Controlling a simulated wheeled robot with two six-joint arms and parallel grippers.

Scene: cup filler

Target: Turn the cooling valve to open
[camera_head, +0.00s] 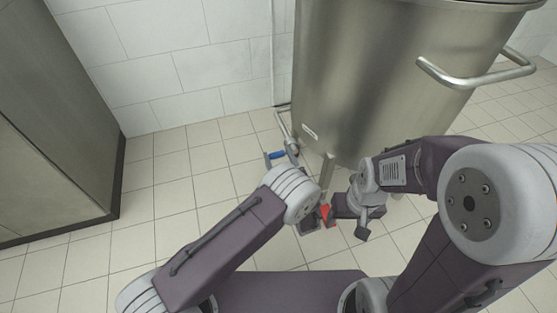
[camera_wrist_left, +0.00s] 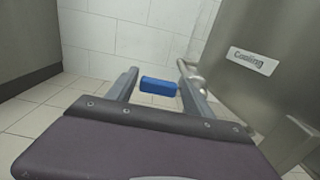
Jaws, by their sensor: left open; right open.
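The cooling valve's blue handle (camera_head: 277,155) is at the lower left of the steel tank (camera_head: 370,70), beside a pipe. In the left wrist view, the blue handle (camera_wrist_left: 158,86) lies crosswise between the fingers of my open left gripper (camera_wrist_left: 157,72). A label reading "Cooling" (camera_wrist_left: 253,61) is on the tank to its right. In the head view, my left gripper (camera_head: 279,157) is partly hidden by its own wrist. My right gripper (camera_head: 348,208) is open below the tank's lower edge, next to a red part (camera_head: 326,214) that is partly hidden.
A metal cabinet (camera_head: 50,150) stands at the left. A white tiled wall (camera_head: 180,60) is behind, with a thin vertical pipe (camera_head: 278,50) beside the tank. A bar handle (camera_head: 475,80) juts from the tank's right side. The tiled floor (camera_head: 180,190) between cabinet and tank is clear.

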